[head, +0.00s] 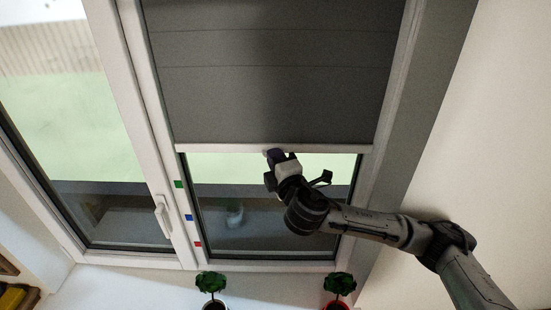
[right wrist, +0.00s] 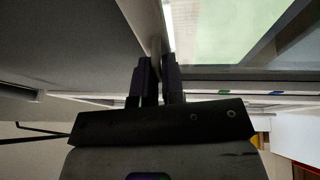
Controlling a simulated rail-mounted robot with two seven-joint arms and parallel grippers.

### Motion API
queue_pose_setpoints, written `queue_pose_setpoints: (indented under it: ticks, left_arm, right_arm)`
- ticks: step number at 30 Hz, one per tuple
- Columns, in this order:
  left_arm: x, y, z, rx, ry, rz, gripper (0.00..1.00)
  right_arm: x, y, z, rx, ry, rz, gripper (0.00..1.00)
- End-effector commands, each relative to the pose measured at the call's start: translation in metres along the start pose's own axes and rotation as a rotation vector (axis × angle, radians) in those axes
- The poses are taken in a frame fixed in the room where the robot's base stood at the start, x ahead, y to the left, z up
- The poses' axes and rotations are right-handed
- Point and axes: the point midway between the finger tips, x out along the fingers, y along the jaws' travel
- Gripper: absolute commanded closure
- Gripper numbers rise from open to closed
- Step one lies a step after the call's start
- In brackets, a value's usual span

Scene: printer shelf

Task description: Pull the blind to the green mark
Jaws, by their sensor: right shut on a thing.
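The dark grey blind (head: 270,70) covers the upper part of the right window pane. Its pale bottom bar (head: 215,148) hangs above the green mark (head: 179,184) on the window frame's left upright. My right gripper (head: 274,155) is at the middle of the bottom bar and shut on it. In the right wrist view the two dark fingers (right wrist: 160,75) close around the bar (right wrist: 154,25), with the blind (right wrist: 70,50) to the left. The green mark also shows in the right wrist view (right wrist: 234,93). My left gripper is not in view.
A blue mark (head: 188,217) and a red mark (head: 197,244) sit below the green one. A window handle (head: 162,216) is to the left. Two potted plants (head: 211,284) (head: 339,286) stand below the window. The glass below the bar is clear beside my arm.

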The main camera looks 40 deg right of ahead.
Motion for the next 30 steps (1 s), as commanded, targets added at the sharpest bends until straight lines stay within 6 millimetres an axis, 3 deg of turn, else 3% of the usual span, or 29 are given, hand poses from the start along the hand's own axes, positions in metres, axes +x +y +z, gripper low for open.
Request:
queue_pose_setpoints:
  ticks: [5,21,30]
  left_arm:
    - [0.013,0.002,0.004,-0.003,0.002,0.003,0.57]
    - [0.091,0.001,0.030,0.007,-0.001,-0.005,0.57]
    - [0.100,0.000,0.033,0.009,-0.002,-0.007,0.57]
  right_arm:
    - [-0.002,-0.018,-0.001,0.003,0.000,-0.002,1.00]
    - [-0.016,-0.130,-0.006,0.004,0.001,-0.002,1.00]
    - [-0.018,-0.144,-0.006,0.004,0.000,0.000,1.00]
